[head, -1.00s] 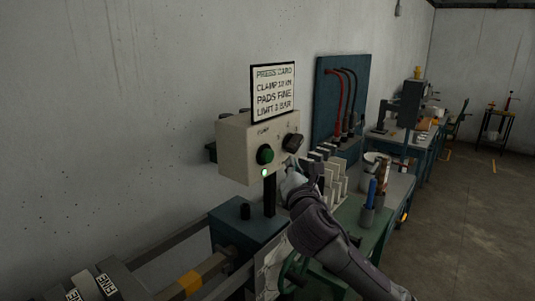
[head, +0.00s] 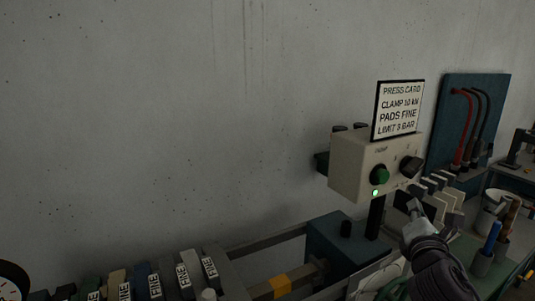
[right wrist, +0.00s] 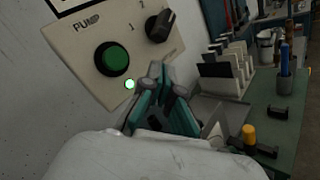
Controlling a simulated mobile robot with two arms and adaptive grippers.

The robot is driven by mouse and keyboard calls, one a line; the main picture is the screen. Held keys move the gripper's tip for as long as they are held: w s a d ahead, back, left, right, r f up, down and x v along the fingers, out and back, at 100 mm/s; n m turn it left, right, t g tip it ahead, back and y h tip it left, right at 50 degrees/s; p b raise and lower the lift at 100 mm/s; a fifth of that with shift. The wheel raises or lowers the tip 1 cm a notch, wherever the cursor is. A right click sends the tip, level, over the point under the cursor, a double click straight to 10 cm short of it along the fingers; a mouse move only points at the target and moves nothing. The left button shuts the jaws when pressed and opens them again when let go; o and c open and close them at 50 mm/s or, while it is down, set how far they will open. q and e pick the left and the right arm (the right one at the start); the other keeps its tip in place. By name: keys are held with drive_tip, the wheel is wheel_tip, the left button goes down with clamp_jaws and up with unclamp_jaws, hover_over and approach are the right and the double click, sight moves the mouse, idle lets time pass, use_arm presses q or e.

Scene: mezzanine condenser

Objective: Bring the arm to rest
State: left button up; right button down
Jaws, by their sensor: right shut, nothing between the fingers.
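My right gripper (head: 414,212) is shut and empty, just below the front of the beige pump control box (head: 350,169). In the right wrist view its fingertips (right wrist: 161,72) are together below the box's lower edge. The box carries a green button (head: 380,175), a lit green lamp (head: 375,192) and a black rotary knob (head: 411,166). The green button (right wrist: 112,59) stands to the left of my fingertips in the wrist view, and I cannot tell whether they touch the box. My left gripper is not in view.
A press card sign (head: 400,110) stands on top of the box. Several labelled blocks (head: 181,276) are at the lower left. A green bench (right wrist: 280,150) with a cup of pens (head: 483,262) lies to the right. A blue panel with hoses (head: 470,120) is behind.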

drive_tip(key=s+a+f+m+g+y, duration=0.1)
drive_tip(key=s+a+f+m+g, duration=0.15)
drive_tip(key=f, duration=0.45)
drive_tip(key=s+a+f+m+g+y, duration=0.1)
drive_tip(key=s+a+f+m+g, duration=0.1)
drive_tip(key=s+f+m, duration=0.35)
drive_tip(key=s+a+f+m+g+y, duration=0.1)
drive_tip(key=s+a+f+g, duration=0.15)
drive_tip(key=f, duration=0.65)
drive_tip(key=s+a+f+m+g+y, duration=0.2)
drive_tip(key=s+a+f+m+g, duration=0.35)
drive_tip(key=s, duration=0.45)
drive_tip(key=s+a+f+m+g+y, duration=0.2)
drive_tip(key=s+a+f+m, duration=0.3)
drive_tip(key=s+f+m, duration=0.45)
drive_tip(key=s+f+n+b, duration=0.3)
drive_tip(key=f+b, duration=0.2)
drive_tip(key=f, duration=2.5)
drive_tip(key=s+d+f+g+b, duration=0.1)
drive_tip(key=s+d+f+b, duration=0.2)
drive_tip(key=s+f, duration=1.2)
wheel_tip(320, 180, down, 4)
drive_tip(key=shift+s+d+r+n+g+b, duration=0.15)
drive_tip(key=shift+r+n+g+b, duration=0.1)
drive_tip(key=shift+n+g+b, duration=0.15)
